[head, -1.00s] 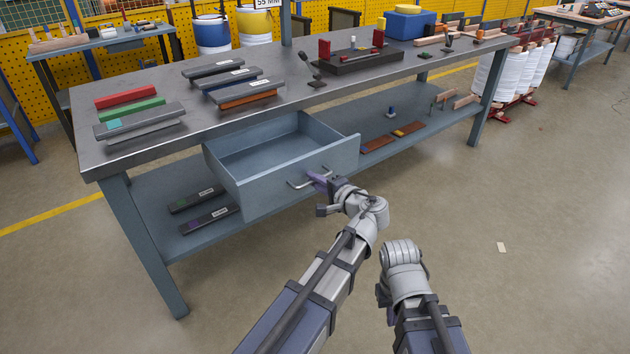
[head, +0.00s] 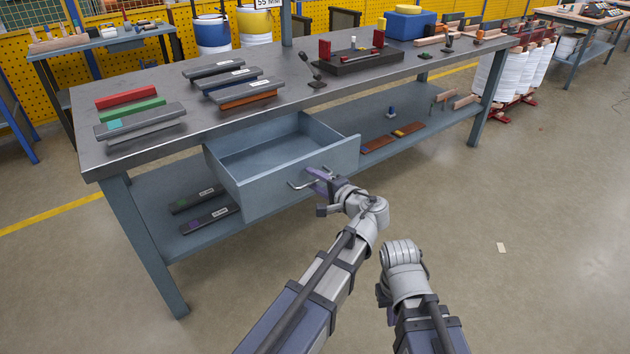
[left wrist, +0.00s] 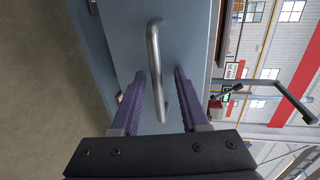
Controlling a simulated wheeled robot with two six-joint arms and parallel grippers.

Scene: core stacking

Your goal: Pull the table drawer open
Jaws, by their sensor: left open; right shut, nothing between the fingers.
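The blue-grey drawer (head: 255,184) under the table top (head: 150,75) stands pulled out, its empty inside showing. Its metal bar handle (head: 297,186) is on the front panel, and shows in the left wrist view too (left wrist: 154,62). My left gripper (head: 316,177) is open at the handle. In the left wrist view, its two purple fingers (left wrist: 160,92) lie on either side of the handle bar, with gaps between. My right gripper (head: 389,312) is low in front of the table, away from the drawer; it is shut and empty, mostly hidden by its wrist.
Grey, red, green and orange bars lie on the table top, with a dark fixture (head: 347,62) and a blue bin (head: 408,23) farther right. The lower shelf (head: 430,122) holds dark bars and small parts.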

